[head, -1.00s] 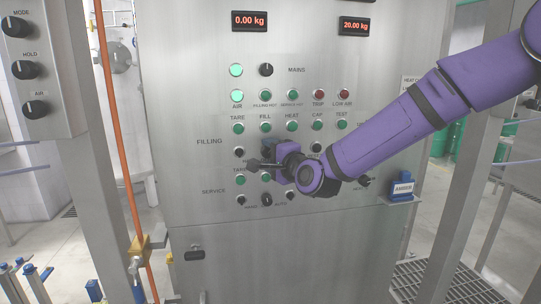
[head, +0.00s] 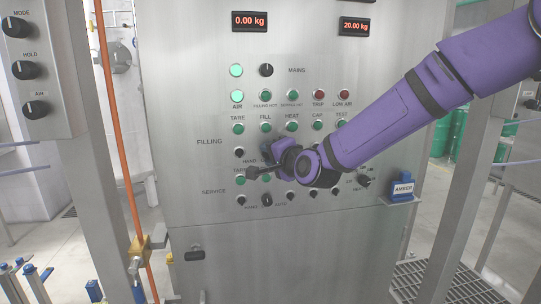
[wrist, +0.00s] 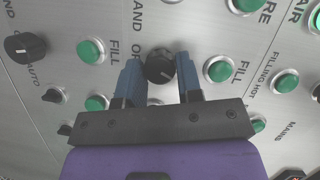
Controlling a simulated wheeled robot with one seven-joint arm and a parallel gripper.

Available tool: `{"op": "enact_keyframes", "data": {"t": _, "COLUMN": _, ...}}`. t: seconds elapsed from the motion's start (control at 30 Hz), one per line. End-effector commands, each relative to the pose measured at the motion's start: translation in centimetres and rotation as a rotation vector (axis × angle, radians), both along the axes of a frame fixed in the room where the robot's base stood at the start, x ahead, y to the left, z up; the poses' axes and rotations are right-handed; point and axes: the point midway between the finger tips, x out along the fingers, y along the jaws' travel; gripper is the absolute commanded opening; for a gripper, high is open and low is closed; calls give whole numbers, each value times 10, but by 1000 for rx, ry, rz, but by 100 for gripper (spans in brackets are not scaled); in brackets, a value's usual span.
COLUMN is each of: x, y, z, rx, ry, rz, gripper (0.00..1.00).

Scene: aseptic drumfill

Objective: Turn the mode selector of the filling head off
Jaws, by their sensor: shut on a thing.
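The panel's filling row has a black selector knob (wrist: 159,68) in the wrist view. It sits between two green buttons labelled FILL, beside lettering that reads HAND and a partly covered OF. My gripper (wrist: 160,76) is shut on this knob, with one blue finger on each side. The knob's pointer direction is not clear. In the head view my gripper (head: 266,152) is at the panel below the FILL button (head: 265,127), and it hides the knob there.
Green buttons and small black selectors surround my gripper closely. A mains selector (head: 266,70) and lit displays are above. A side box (head: 50,70) at left carries MODE, HOLD and AIR knobs.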

Motion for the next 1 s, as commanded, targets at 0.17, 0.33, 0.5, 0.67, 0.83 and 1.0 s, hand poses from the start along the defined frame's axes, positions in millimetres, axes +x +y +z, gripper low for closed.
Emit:
{"op": "enact_keyframes", "data": {"t": 0.17, "x": -2, "y": 2, "z": 2, "rx": -155, "ry": -45, "rz": 2, "gripper": 9}}
{"op": "enact_keyframes", "data": {"t": 0.33, "x": -2, "y": 3, "z": 3, "rx": -290, "ry": -85, "rz": 2, "gripper": 9}}
{"op": "enact_keyframes", "data": {"t": 0.5, "x": -2, "y": 3, "z": 2, "rx": -403, "ry": -114, "rz": 2, "gripper": 9}}
{"op": "enact_keyframes", "data": {"t": 0.67, "x": -2, "y": 3, "z": 2, "rx": -479, "ry": -136, "rz": 2, "gripper": 9}}
{"op": "enact_keyframes", "data": {"t": 0.83, "x": -1, "y": 2, "z": 2, "rx": -526, "ry": -150, "rz": 1, "gripper": 9}}
{"op": "enact_keyframes", "data": {"t": 1.0, "x": -1, "y": 2, "z": 2, "rx": -546, "ry": -155, "rz": 1, "gripper": 9}}
